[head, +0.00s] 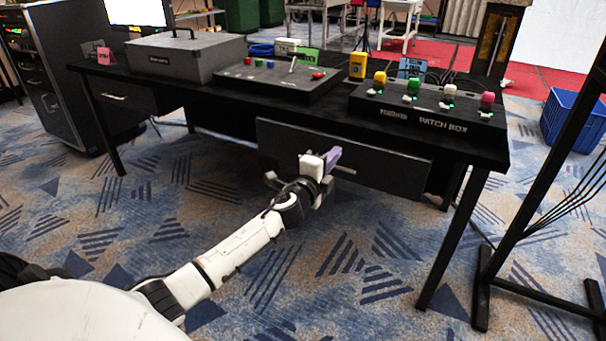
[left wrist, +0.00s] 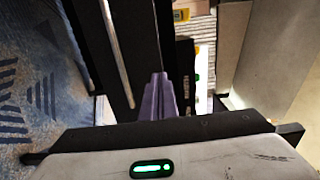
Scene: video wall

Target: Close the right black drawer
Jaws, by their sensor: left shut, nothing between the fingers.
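The right black drawer (head: 390,165) is under the right part of the black desk. Its wide dark front hangs below the desk top, and I cannot tell exactly how far it stands out. My left gripper (head: 334,158), with purple fingers, is shut and empty in front of the drawer's middle, near the silver bar handle (head: 346,170), which it partly hides. In the left wrist view the shut fingers (left wrist: 158,95) point at the dark drawer front (left wrist: 90,45), beside the long handle (left wrist: 117,50). I cannot tell whether they touch it. My right gripper is not in view.
The black desk (head: 330,108) carries a grey case (head: 185,58), a control panel (head: 282,78) and a patch box (head: 425,108). A left drawer (head: 118,95) is under it. A black stand (head: 525,200) and blue crate (head: 575,122) are at right. Carpet before the desk is clear.

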